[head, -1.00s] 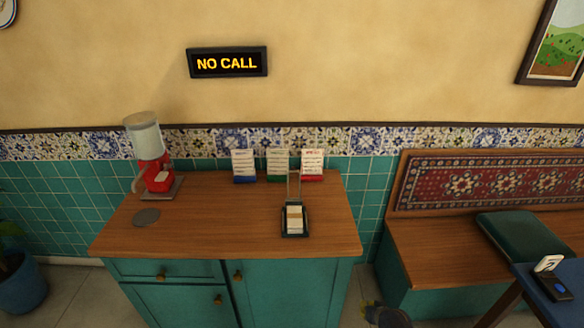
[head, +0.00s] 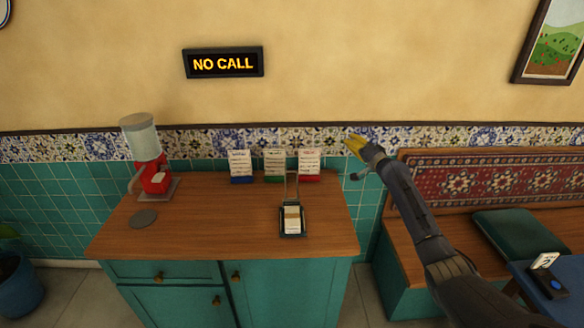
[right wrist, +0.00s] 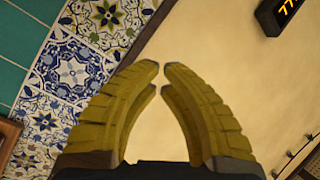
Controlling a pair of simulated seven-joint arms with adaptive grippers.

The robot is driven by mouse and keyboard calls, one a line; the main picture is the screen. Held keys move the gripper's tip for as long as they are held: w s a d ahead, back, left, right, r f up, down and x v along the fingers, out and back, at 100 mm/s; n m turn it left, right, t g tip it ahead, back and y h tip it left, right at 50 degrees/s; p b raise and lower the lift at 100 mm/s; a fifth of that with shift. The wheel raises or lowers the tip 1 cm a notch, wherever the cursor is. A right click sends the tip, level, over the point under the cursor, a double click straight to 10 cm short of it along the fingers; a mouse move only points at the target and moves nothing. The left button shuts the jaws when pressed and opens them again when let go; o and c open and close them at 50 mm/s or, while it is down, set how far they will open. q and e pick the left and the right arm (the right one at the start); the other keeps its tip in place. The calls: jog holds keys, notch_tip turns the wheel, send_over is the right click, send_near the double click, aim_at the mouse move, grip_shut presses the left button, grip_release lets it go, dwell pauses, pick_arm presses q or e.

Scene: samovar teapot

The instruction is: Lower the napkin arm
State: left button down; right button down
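The napkin holder (head: 292,232) stands on the right part of the wooden counter, a dark tray with a pale napkin stack (head: 292,216) in it. Its napkin arm (head: 287,186), a thin wire loop, stands raised at the back of the tray. My right gripper (head: 355,144) is up in the air to the right of the holder, in front of the tiled wall, apart from everything. In the right wrist view its yellow fingers (right wrist: 161,72) curve towards each other with a small gap between the tips and nothing between them. My left gripper is not in view.
Three menu cards (head: 275,164) stand behind the holder. A red dispenser (head: 152,178) and a grey disc (head: 143,218) are on the left of the counter (head: 215,225). A bench (head: 425,245) is at the right. The counter's middle is clear.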

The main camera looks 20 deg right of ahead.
jog(key=s+a+f+m+g+y, duration=0.1)
jog(key=a+f+g+y, duration=0.1)
jog(key=a, duration=0.5)
jog(key=s+a+f+m+g+y, duration=0.1)
jog(key=a+f+m+g+y, duration=0.1)
jog(key=a+f+y, duration=0.2)
jog(key=shift+s+a+f+y, duration=0.35)
jog(key=shift+a+f, duration=0.45)
jog(key=shift+a, duration=0.8)
jog(key=r+x, duration=0.1)
jog(key=x, duration=0.9)
jog(key=shift+s+a+f, duration=0.1)
jog(key=shift+s+a, duration=0.1)
jog(key=shift+s, duration=0.45)
jog(key=shift+s+a+f, duration=0.1)
jog(key=shift+s+a, duration=0.1)
jog(key=shift+s, duration=0.45)
jog(key=shift+s+a+f, duration=0.1)
jog(key=shift+s+a, duration=0.1)
jog(key=shift+s, duration=0.45)
jog(key=shift+s, duration=0.1)
